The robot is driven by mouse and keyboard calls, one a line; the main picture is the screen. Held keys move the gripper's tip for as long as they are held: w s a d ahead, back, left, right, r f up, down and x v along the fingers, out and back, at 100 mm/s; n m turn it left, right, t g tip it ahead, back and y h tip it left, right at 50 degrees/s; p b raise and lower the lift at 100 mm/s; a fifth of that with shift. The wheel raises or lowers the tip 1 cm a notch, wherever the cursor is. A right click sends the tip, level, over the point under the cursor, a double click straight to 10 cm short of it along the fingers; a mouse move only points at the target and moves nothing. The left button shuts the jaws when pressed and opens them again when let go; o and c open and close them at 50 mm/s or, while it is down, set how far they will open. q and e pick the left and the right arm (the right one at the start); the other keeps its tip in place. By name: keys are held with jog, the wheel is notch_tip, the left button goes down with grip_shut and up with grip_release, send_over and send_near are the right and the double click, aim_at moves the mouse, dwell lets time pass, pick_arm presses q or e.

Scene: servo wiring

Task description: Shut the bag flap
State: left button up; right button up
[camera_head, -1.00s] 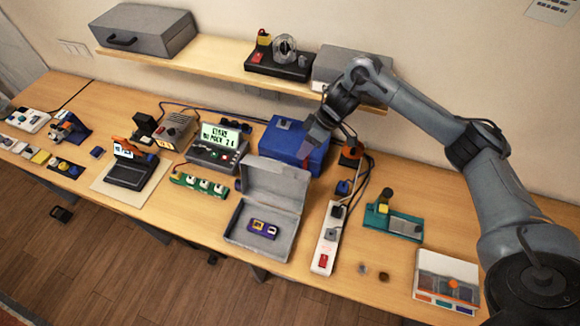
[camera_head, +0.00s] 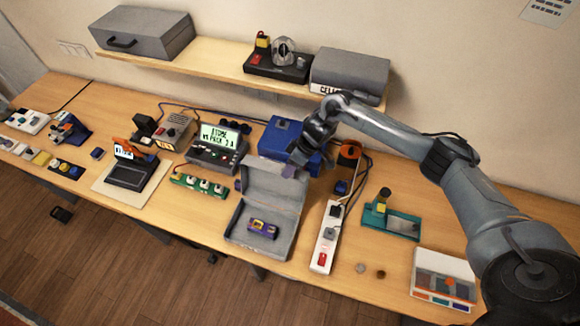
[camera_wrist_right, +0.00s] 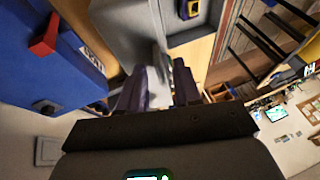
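The open grey case (camera_head: 236,236), the only bag-like thing with a raised flap, lies on the table. Its flap (camera_head: 275,181) stands up at the back, leaning away from the tray part. A purple and yellow module (camera_head: 262,228) lies inside; it also shows in the right wrist view (camera_wrist_right: 193,8). My right gripper (camera_head: 291,171) is at the flap's upper right corner. In the right wrist view its fingers (camera_wrist_right: 160,88) are apart, with the flap's grey edge close to or between them; contact is unclear. My left gripper is not in view.
A blue box (camera_head: 312,162) stands right behind the flap. A white power strip (camera_head: 325,238) lies to the case's right and a green board (camera_head: 200,186) to its left. A shelf (camera_head: 220,66) with grey cases hangs above.

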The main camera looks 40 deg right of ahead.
jog(key=shift+c, duration=0.2)
grip_shut()
dwell(1.1)
